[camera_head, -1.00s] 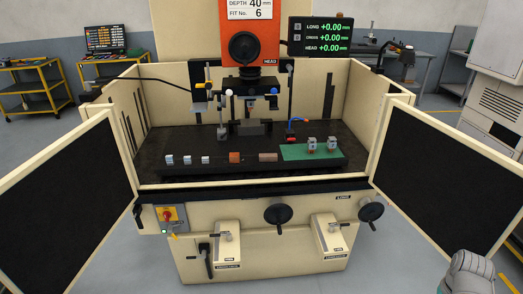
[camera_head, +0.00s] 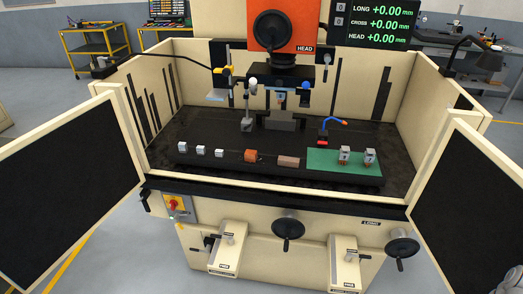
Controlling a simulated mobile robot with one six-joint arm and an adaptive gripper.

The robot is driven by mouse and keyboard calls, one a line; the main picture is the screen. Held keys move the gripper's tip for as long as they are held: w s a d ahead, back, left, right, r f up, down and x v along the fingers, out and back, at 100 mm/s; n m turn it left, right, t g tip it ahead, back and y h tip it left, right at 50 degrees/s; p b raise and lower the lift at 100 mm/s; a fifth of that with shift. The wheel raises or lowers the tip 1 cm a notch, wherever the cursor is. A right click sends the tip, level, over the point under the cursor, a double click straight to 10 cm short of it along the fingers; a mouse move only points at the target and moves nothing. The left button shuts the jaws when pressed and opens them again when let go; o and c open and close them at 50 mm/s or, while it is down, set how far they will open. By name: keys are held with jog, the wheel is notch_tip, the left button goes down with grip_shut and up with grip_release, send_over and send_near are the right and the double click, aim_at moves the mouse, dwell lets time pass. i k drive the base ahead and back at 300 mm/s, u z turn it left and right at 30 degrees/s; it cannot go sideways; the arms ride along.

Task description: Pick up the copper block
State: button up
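Two copper-toned blocks sit on a dark tray (camera_head: 318,174) inside the open machine enclosure. One is an orange-brown block (camera_head: 251,156) near the tray's middle. The other is a longer, paler pinkish-brown block (camera_head: 289,161) just to its right. I cannot tell from this view which of them is the copper block. Both lie apart from each other with nothing on top. My gripper is not in this view.
Three small silvery cubes (camera_head: 201,150) sit left on the tray. A green mat (camera_head: 321,160) at right bears two small metal pieces (camera_head: 344,155). The orange machine head (camera_head: 275,30) hangs above. Open doors (camera_head: 72,175) flank the enclosure; handwheels (camera_head: 288,225) project in front.

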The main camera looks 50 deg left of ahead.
aim_at(250, 155)
jog(key=u, duration=0.3)
jog(key=i, duration=0.8)
jog(key=u, duration=0.7)
jog(key=i, duration=0.55)
jog(key=u, duration=0.35)
jog(key=k, duration=0.9)
jog(key=u, duration=0.15)
jog(key=i, duration=0.45)
jog(key=z, duration=0.05)
